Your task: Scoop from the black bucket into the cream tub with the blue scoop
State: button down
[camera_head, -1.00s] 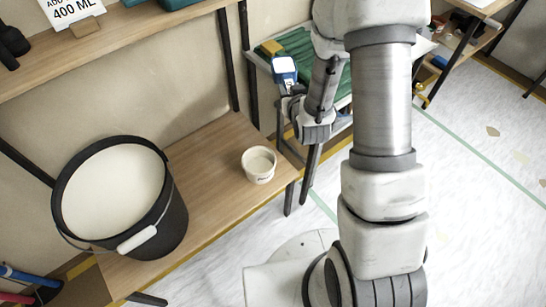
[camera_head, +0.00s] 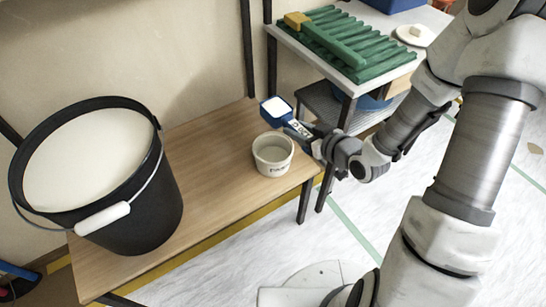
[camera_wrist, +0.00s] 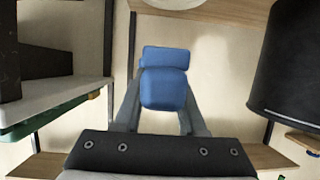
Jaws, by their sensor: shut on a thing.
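The black bucket (camera_head: 150,215) stands on the wooden bench at the left, full of white paste (camera_head: 85,158). The cream tub (camera_head: 273,165) stands near the bench's right end; its inside looks pale and mostly empty. My gripper (camera_head: 303,134) is shut on the blue scoop (camera_head: 277,112), whose cup holds white stuff. The cup shows just behind the tub's rim in the head view; its height above the bench is hard to tell. In the wrist view the blue scoop (camera_wrist: 165,85) sits between the fingers (camera_wrist: 160,112), and the bucket (camera_wrist: 295,75) is at the right.
The wooden bench (camera_head: 205,190) is clear between bucket and tub. A side table at the back right carries a green ribbed tray (camera_head: 350,50) and a white lid-like thing (camera_head: 415,35). A dark table leg (camera_head: 335,150) stands close to my wrist.

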jog(key=shift+s+a+f+n+y, duration=0.15)
jog(key=shift+s+f+y, duration=0.05)
jog(key=shift+f, duration=0.15)
jog(key=shift+s+a+f+n+y, duration=0.15)
jog(key=shift+f+y, duration=0.05)
jog(key=shift+f, duration=0.15)
jog(key=shift+f+m+g+p, duration=0.3)
jog(key=shift+m+g+p, duration=0.2)
jog(key=shift+p, duration=0.05)
jog(key=f+m+y, duration=0.2)
jog(key=m, duration=0.5)
jog(key=f+m+y, duration=0.1)
jog(key=m+y, duration=0.2)
jog(key=m, duration=0.4)
jog(key=w+f+m+y+p, duration=0.1)
jog(key=f+m+y, duration=0.1)
jog(key=m, duration=0.5)
jog(key=shift+d+f+t, duration=0.2)
jog(key=shift+f+t, duration=0.1)
jog(key=shift+f, duration=0.05)
